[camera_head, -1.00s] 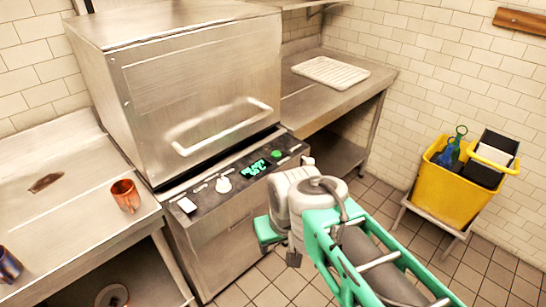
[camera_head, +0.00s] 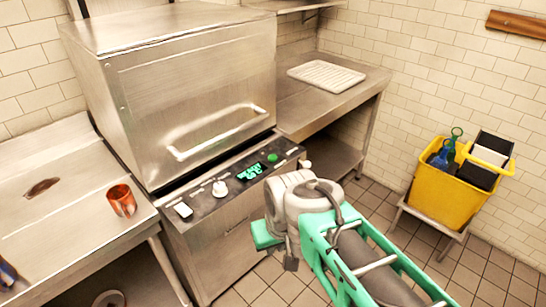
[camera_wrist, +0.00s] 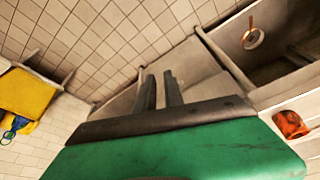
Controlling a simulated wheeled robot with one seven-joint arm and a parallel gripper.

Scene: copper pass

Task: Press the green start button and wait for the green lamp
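The green start button (camera_head: 273,157) sits near the right end of the dark control panel (camera_head: 205,205) on the steel dishwasher's front. A small display (camera_head: 249,171) left of it glows green; its text seems to read READY with a temperature. A small pale round piece (camera_head: 303,165) shows at the panel's right end; I cannot tell if it is a lamp. My gripper (camera_head: 266,236) is in front of the machine, below the button and apart from it. In the wrist view, the two dark fingers of my gripper (camera_wrist: 160,88) stand slightly apart with nothing between them.
A white knob (camera_head: 220,188) and a white switch (camera_head: 183,210) are on the panel. The dishwasher hood (camera_head: 190,90) is down. A copper cup (camera_head: 121,201) stands on the left counter. A yellow bucket (camera_head: 445,198) is at right. Floor between is clear.

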